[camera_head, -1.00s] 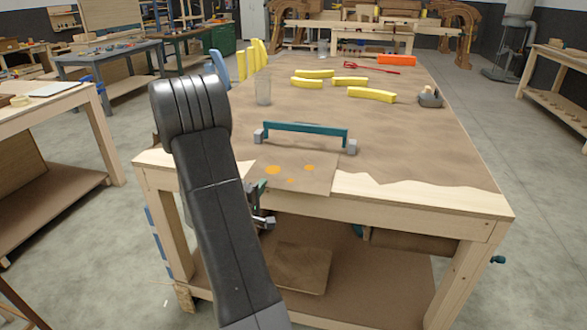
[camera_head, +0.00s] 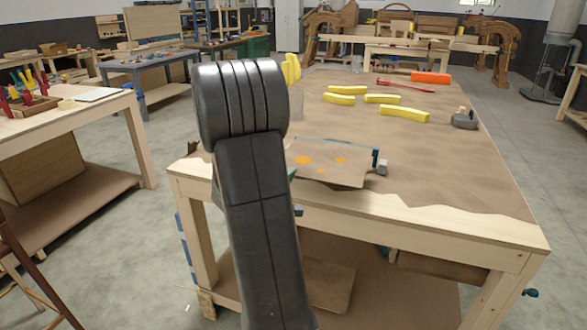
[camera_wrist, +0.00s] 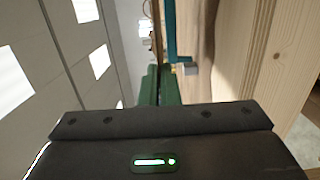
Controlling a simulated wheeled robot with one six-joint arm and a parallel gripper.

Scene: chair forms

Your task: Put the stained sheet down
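The stained sheet (camera_head: 346,175) is a thin brown sheet with orange spots. In the head view it is raised above the near left part of the workbench and partly covers the teal bar behind it. My gripper (camera_wrist: 160,84) has green fingers that look close together in the wrist view. In the head view my black arm hides most of the gripper, and the sheet's left edge meets it there. The gripper appears shut on that edge, though the contact itself is hidden.
The brown-topped workbench (camera_head: 440,180) has a pale front edge. A teal bar with grey end blocks (camera_head: 383,167) stands behind the sheet. Several yellow curved pieces (camera_head: 404,113), a grey tool (camera_head: 464,121) and an orange block (camera_head: 431,77) lie farther back. The bench's front right is clear.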

